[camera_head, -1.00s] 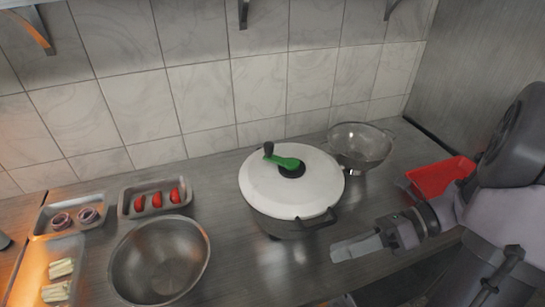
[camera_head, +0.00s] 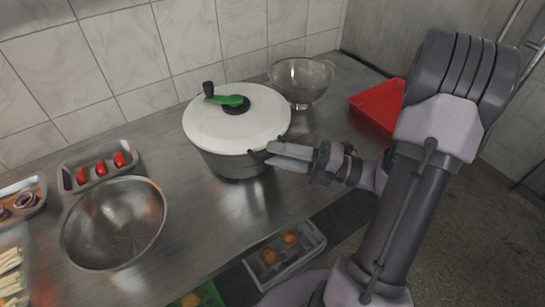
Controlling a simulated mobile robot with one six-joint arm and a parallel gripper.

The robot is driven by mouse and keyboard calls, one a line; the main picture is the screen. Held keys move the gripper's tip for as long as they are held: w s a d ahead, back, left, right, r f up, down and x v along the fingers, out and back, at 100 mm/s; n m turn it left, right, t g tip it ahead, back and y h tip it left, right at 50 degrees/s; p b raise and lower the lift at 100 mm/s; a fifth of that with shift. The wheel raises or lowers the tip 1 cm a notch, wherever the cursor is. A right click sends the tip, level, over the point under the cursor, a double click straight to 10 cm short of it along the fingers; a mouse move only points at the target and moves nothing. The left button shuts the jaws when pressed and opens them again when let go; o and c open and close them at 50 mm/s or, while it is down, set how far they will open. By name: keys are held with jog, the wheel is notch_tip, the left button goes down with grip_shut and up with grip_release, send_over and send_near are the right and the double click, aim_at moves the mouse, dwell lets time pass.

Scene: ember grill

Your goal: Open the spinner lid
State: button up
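The salad spinner (camera_head: 235,165) stands upright on the metal counter with its white lid (camera_head: 215,128) seated on top. A green crank (camera_head: 228,100) with a dark knob sits on the lid. A dark handle on the spinner's right side is partly hidden behind my gripper. My gripper (camera_head: 272,154) points left, its fingertips at or right beside that handle, below the lid's rim. I cannot tell whether they touch it or how far apart the fingers are.
A steel bowl (camera_head: 115,240) and a tray (camera_head: 70,185) of tomatoes lie left. A colander (camera_head: 301,82) stands behind the spinner, a red tray (camera_head: 378,110) to the right. A tray (camera_head: 290,262) with orange items sits low in front. Bare counter lies between bowl and spinner.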

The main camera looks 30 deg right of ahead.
jog(key=shift+w+a+r, duration=0.1)
jog(key=shift+w+a, duration=0.35)
jog(key=shift+a, duration=0.1)
grip_shut()
dwell(1.1)
